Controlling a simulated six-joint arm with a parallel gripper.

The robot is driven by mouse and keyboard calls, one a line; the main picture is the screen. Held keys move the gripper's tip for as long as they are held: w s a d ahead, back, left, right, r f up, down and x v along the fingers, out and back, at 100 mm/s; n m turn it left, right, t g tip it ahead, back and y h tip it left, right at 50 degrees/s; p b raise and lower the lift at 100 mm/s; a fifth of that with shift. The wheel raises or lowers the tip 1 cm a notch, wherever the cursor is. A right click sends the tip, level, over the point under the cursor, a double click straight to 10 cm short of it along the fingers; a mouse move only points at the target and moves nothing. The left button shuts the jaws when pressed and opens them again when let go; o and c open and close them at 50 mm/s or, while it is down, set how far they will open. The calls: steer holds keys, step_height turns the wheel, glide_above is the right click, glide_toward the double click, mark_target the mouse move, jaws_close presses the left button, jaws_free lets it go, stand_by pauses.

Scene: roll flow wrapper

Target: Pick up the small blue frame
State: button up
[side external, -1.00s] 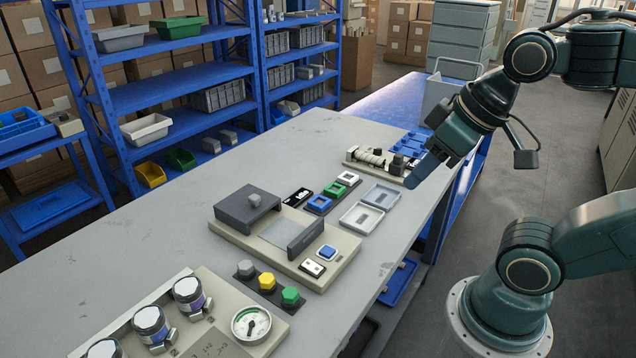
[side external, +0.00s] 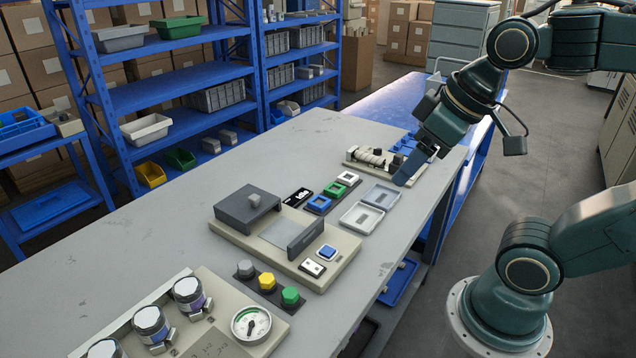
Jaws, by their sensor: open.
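My gripper (side external: 405,178) points down above the right edge of the table, near the far grey tray. It is open and nothing shows between its fingers. It is well to the right of the blue frame and apart from it.
A black card (side external: 298,196) lies left of the frame. A beige machine base (side external: 330,270) with a dark upright plate stands in front. A roller device (side external: 375,158) stands behind.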

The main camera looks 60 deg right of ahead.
steer(key=w+d+r+n+g, duration=0.2)
steer(key=w+n, duration=0.2)
steer(key=w, duration=0.7)
steer(key=n+g+y, duration=0.3)
steer(key=n+y, duration=0.1)
steer(key=n, duration=0.9)
glide_above(320, 202)
steer(key=d, duration=0.3)
steer(key=shift+a+f, duration=0.15)
steer(key=shift+f, duration=14.2)
steer(key=shift+f, duration=0.1)
steer(key=shift+x, duration=2.4)
steer(key=shift+s+a, duration=0.15)
steer(key=shift+c, duration=0.2)
steer(key=c, duration=0.7)
